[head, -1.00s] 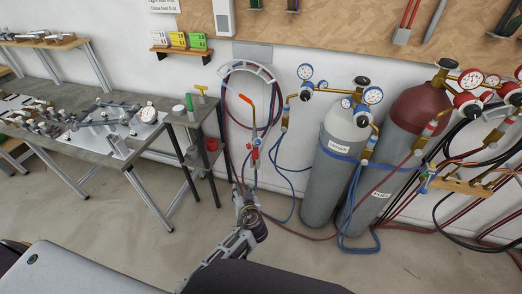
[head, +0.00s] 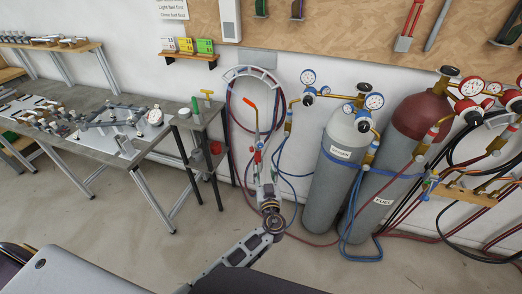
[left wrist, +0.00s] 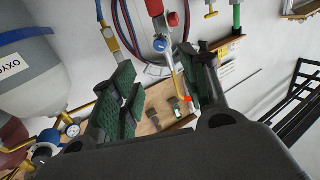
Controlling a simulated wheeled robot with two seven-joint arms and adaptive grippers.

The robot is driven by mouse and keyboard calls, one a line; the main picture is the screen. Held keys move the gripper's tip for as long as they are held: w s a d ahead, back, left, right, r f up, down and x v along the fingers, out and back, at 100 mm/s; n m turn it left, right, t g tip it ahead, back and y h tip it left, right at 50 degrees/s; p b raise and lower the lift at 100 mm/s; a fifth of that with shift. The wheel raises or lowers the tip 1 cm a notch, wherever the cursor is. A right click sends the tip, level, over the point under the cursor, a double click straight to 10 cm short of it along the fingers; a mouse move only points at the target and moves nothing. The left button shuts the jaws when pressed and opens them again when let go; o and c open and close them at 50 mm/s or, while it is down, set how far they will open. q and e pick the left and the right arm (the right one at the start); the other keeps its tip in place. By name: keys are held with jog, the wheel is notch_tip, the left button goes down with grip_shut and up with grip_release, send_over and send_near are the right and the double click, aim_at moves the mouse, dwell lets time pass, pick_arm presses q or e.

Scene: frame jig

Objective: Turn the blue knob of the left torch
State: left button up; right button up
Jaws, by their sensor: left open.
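The left torch (head: 257,131) hangs upright at the wall, with an orange-red tip on top and hoses below. It also shows in the left wrist view, where its brass tube (left wrist: 176,74) points down the picture between my fingers. Its blue knob (left wrist: 160,45) sits beside the red knob (left wrist: 172,19), close to the fingertips. My left gripper (head: 267,187) is just below the torch in the head view. In the left wrist view the left gripper (left wrist: 160,66) has its dark green pads wide apart, with nothing held. My right gripper is not in view.
An oxygen cylinder (head: 335,165) and a red-topped fuel cylinder (head: 388,165) stand to the right, with loose hoses. A small side table (head: 203,118) and a long workbench (head: 75,135) stand left. A hose ring (head: 250,73) is behind the torch. The floor before the wall is clear.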

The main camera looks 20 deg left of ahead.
pick_arm(q)
jog(key=shift+w+a, duration=0.1)
jog(key=shift+w, duration=0.05)
jog(key=p, duration=0.2)
send_near(260, 147)
jog(key=shift+p+x, duration=0.4)
jog(key=shift+x, duration=2.55)
jog(key=shift+p+x, duration=0.3)
jog(key=shift+x, duration=1.15)
jog(key=shift+f, duration=0.1)
grip_shut()
